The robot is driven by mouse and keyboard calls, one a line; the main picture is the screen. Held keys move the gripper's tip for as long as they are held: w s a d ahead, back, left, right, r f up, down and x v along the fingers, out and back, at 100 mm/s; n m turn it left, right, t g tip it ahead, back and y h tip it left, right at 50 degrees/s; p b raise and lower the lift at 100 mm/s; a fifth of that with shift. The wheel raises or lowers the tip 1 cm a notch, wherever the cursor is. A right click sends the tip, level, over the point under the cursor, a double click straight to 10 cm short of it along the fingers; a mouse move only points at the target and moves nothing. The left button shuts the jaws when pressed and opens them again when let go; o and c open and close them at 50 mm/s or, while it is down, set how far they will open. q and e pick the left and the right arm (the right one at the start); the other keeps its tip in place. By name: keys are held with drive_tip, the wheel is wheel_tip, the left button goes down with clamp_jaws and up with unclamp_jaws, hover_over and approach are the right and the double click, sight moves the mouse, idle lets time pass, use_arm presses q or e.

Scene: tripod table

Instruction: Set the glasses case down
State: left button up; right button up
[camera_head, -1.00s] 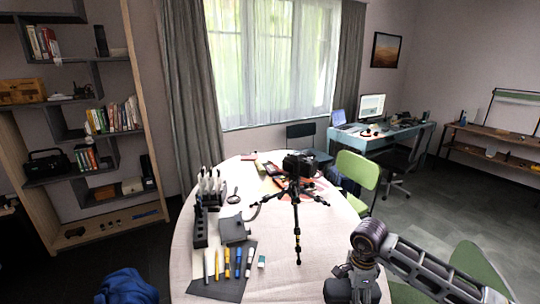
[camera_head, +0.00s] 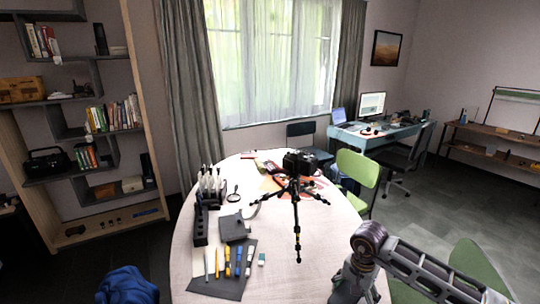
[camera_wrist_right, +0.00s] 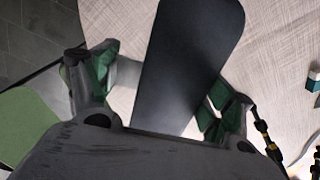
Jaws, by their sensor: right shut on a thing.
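The dark glasses case (camera_wrist_right: 190,65) lies between the green-padded fingers of my right gripper (camera_wrist_right: 160,90) in the right wrist view, with the pale wood-grained table top behind it. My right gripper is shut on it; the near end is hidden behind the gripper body. In the head view my right gripper (camera_head: 348,288) is at the table's front right edge, and I cannot make out the case there. Whether the case touches the table (camera_head: 290,285) is not clear. My left gripper is not in view.
A black tripod with a camera (camera_head: 297,165) stands mid-table. Pens on a dark mat (camera_head: 220,288), a black holder (camera_head: 200,228) and a dark grey box (camera_head: 234,228) are at the left. A green chair (camera_head: 358,178) is at the right. The table's front middle is clear.

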sight(345, 295)
drive_tip(key=shift+n, duration=0.5)
drive_tip(key=shift+s+f+n, duration=0.1)
drive_tip(key=shift+f+n, duration=0.15)
drive_tip(key=shift+n, duration=0.55)
drive_tip(key=n, duration=0.3)
drive_tip(key=shift+s+a+f+n, duration=0.15)
drive_tip(key=shift+f+n, duration=0.2)
drive_tip(key=shift+n, duration=0.05)
drive_tip(key=shift+a+f+n, duration=0.1)
drive_tip(key=shift+a+n, duration=0.05)
drive_tip(key=shift+n, duration=0.85)
drive_tip(key=shift+w+a+n, duration=0.2)
drive_tip(key=shift+w+n, duration=0.05)
drive_tip(key=shift+n, duration=0.05)
drive_tip(key=shift+w+a+r, duration=0.15)
drive_tip(key=shift+w+r, duration=0.1)
drive_tip(key=w+r, duration=0.1)
drive_tip(key=r, duration=0.1)
drive_tip(key=w+a+r, duration=0.1)
drive_tip(key=w, duration=0.1)
drive_tip(key=shift+w+a+r, duration=0.1)
drive_tip(key=shift+a+r, duration=0.1)
drive_tip(key=shift+r, duration=0.2)
drive_tip(key=s+f, duration=0.3)
drive_tip(key=f, duration=0.1)
drive_tip(key=shift+s, duration=0.2)
drive_tip(key=shift+s+f, duration=0.4)
drive_tip(key=shift+f, duration=0.05)
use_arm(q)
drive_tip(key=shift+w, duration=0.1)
